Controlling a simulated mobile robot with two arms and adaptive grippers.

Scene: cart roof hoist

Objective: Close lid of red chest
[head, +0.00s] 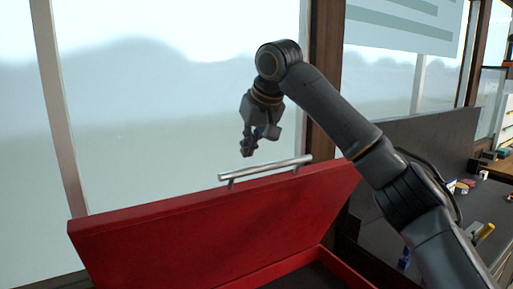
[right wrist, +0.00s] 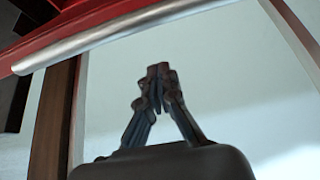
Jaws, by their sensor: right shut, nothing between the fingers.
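The red chest (head: 335,268) stands at the bottom of the head view. Its red lid (head: 205,235) is raised and tilted up, with a metal bar handle (head: 265,170) along its top edge. The handle also shows in the right wrist view (right wrist: 130,30) at the top, beside the red lid edge (right wrist: 75,20). My right gripper (head: 247,152) is shut and empty. It is above the lid's top edge, just left of and above the handle, apart from it. Its fingertips show together in the right wrist view (right wrist: 158,72). The left gripper is not in view.
The space above the lid on the left is free.

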